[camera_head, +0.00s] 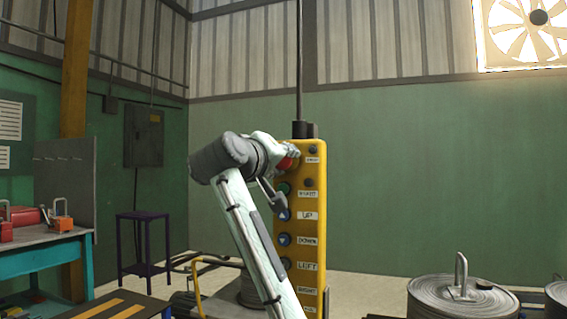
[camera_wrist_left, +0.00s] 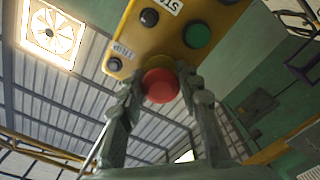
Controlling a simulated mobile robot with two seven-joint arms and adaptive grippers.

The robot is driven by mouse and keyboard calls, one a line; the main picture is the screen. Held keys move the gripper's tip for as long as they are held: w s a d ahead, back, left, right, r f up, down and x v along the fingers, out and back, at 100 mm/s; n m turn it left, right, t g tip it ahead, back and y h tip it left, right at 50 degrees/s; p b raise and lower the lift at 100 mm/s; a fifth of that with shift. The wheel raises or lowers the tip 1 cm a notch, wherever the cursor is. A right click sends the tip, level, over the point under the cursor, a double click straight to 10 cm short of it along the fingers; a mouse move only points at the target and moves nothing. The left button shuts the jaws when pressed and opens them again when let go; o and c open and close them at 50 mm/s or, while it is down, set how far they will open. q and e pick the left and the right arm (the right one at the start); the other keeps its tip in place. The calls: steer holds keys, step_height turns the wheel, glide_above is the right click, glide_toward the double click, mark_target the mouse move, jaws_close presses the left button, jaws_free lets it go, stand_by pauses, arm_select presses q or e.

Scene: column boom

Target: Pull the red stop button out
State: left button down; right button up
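The red stop button (camera_wrist_left: 160,86) is a round mushroom head on a yellow collar near the end of the yellow control box. In the head view only a bit of the red button (camera_head: 284,163) shows beside my gripper. My left gripper (camera_wrist_left: 162,82) has one finger on each side of the button, with the fingertips close against its rim. It also shows in the head view (camera_head: 291,153) at the box's upper left edge. The yellow pendant box (camera_head: 313,230) hangs upright and carries a green button and several blue ones with labels. My right gripper is not in view.
A dark cable (camera_head: 299,60) runs up from the box. A blue-green workbench (camera_head: 50,246) stands at the left, and a purple stand (camera_head: 143,216) behind it.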

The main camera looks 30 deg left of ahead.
arm_select(q)
steer(key=c, duration=1)
jaws_free()
steer(key=shift+s, duration=0.2)
steer(key=v, duration=1.2)
